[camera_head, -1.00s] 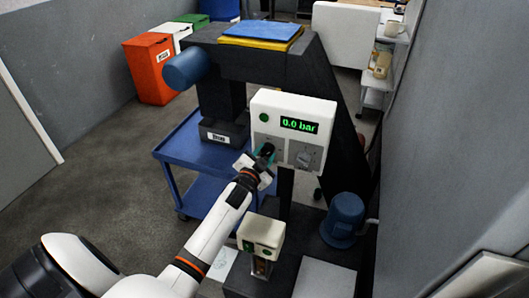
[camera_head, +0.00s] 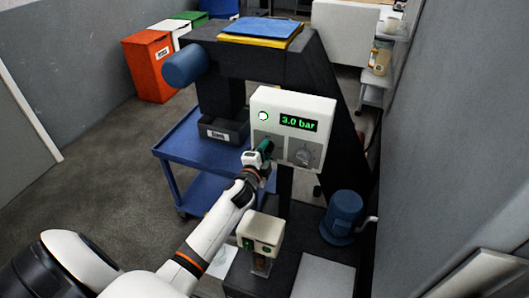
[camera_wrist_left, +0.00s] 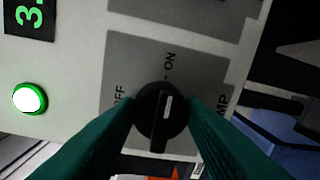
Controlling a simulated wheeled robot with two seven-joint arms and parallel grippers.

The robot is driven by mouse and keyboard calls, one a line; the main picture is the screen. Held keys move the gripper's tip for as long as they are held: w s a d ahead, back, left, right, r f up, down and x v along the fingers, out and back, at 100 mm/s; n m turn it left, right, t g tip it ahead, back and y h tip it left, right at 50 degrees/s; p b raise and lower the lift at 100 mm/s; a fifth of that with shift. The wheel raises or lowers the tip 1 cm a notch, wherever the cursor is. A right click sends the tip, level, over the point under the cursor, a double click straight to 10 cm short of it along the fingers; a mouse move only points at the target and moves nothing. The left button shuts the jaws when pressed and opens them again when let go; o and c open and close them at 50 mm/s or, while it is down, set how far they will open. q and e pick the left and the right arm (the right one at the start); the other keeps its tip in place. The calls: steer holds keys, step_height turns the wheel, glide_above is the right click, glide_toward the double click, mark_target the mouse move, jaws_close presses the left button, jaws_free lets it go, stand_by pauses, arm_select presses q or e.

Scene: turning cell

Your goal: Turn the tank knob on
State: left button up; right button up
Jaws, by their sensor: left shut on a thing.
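A white control box (camera_head: 318,108) shows a green display (camera_head: 298,123) reading 3.0 bar and a lit lamp (camera_head: 263,116). My left gripper (camera_head: 263,152) is at the left of the two knob plates on its face and hides the knob there. In the left wrist view, its teal fingers (camera_wrist_left: 162,135) are shut on a black knob (camera_wrist_left: 160,112) whose white mark points roughly toward ON. The plate (camera_wrist_left: 140,72) reads OFF, ON and partly hidden letters ending in MP. The other knob (camera_head: 303,156), to the right, is free. My right gripper is not in view.
A smaller white box with green buttons (camera_head: 262,233) stands below the control box. A blue motor-like cylinder (camera_head: 343,215) is at its right. A blue cart (camera_head: 185,150) with a dark bin (camera_head: 222,133) stands behind to the left. The floor at left is clear.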

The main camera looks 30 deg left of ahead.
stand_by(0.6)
arm_select(q)
steer(key=o, duration=1)
steer(key=b+v, duration=0.1)
steer(key=v, duration=1.1)
steer(key=shift+d, duration=0.1)
